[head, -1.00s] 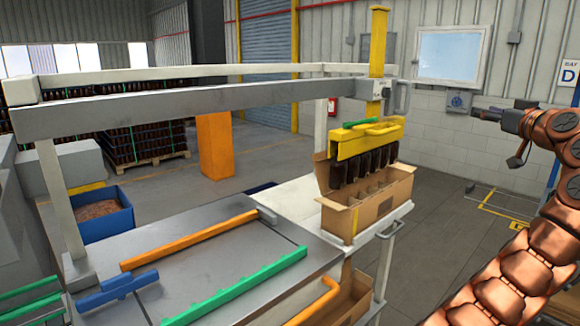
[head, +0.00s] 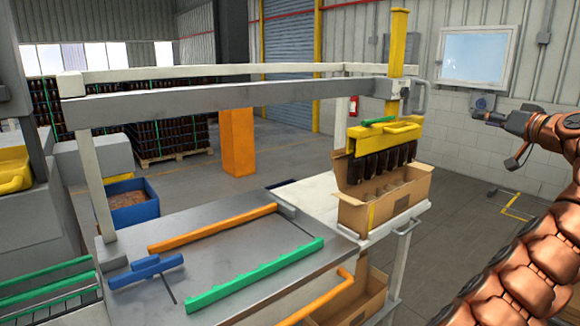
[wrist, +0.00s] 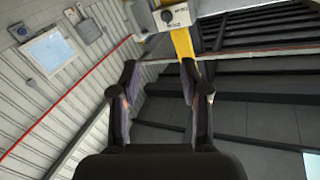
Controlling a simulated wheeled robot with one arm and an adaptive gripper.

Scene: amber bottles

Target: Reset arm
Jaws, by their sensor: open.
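My gripper (wrist: 159,85) is open in the wrist view, with nothing between its two dark fingers. In the head view my copper-coloured arm rises at the right edge, and my gripper (head: 484,115) shows small at the arm's far end, pointing left. It is in the air to the right of the yellow bottle-lifting head (head: 385,137) and apart from it. Dark amber bottles (head: 378,163) hang in a row under that head, over an open cardboard box (head: 365,217).
A grey worktable (head: 225,262) with orange (head: 215,227) and green (head: 258,274) rails fills the front. A gantry beam (head: 230,97) spans above it. A blue bin (head: 131,203) stands at left, and crates of bottles (head: 160,140) stand behind. Floor at right is mostly clear.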

